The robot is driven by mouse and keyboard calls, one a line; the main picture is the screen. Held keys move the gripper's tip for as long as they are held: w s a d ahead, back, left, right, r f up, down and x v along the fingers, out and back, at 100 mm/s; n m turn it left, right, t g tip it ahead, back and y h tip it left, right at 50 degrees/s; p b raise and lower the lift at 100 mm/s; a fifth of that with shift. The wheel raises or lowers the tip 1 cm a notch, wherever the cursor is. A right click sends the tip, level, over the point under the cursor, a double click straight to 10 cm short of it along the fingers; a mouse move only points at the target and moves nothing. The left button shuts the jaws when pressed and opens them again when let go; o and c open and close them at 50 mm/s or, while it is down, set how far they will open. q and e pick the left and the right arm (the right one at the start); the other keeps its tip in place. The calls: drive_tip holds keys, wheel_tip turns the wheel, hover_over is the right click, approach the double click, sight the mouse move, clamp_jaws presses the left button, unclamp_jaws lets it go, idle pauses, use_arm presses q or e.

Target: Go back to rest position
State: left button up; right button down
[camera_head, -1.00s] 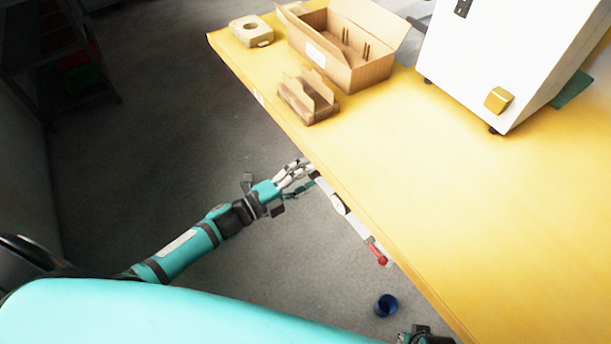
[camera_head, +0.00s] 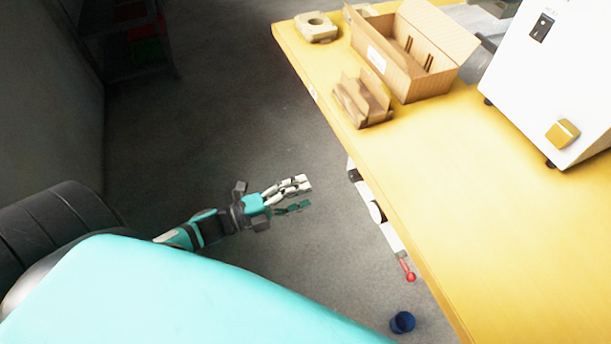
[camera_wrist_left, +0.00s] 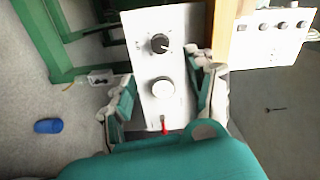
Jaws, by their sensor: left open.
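My left gripper (camera_head: 296,196) is in the head view, left of the yellow table's (camera_head: 470,210) front edge and apart from it. It is open and nothing shows between its fingers. In the left wrist view its two fingers (camera_wrist_left: 165,95) stand apart, with a white panel with knobs (camera_wrist_left: 160,50) and a red lever behind the gap. My right gripper does not show in the head view now.
On the table are an open cardboard box (camera_head: 415,75), a smaller cardboard holder (camera_head: 363,100), a beige block with a hole (camera_head: 317,28) and a white machine (camera_head: 560,75). A blue cup (camera_head: 402,322) is on the floor. Grey floor left of the table is free.

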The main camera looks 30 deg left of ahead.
use_arm(q)
drive_tip(key=shift+f, duration=0.1)
idle(0.3)
drive_tip(key=s+a+f+n+g+y, duration=0.1)
drive_tip(key=s+f+n+g+y, duration=0.15)
drive_tip(key=f+n+y, duration=0.55)
drive_tip(key=s+a+f+n+g+y, duration=0.2)
drive_tip(key=f+n+g+y, duration=0.15)
drive_tip(key=f+n, duration=0.65)
drive_tip(key=s+d+f+n+g, duration=0.4)
drive_tip(key=s+d+f+g, duration=0.15)
drive_tip(key=s, duration=0.45)
drive_tip(key=s+a+f+g+p, duration=0.1)
drive_tip(key=s+p, duration=0.7)
drive_tip(key=s, duration=0.1)
drive_tip(key=s+a+f+p, duration=0.2)
drive_tip(key=s+p, duration=0.6)
drive_tip(key=shift+s+a+m+g+p, duration=0.3)
drive_tip(key=shift+s+m+g+p, duration=0.05)
drive_tip(key=shift+s+m+p, duration=0.05)
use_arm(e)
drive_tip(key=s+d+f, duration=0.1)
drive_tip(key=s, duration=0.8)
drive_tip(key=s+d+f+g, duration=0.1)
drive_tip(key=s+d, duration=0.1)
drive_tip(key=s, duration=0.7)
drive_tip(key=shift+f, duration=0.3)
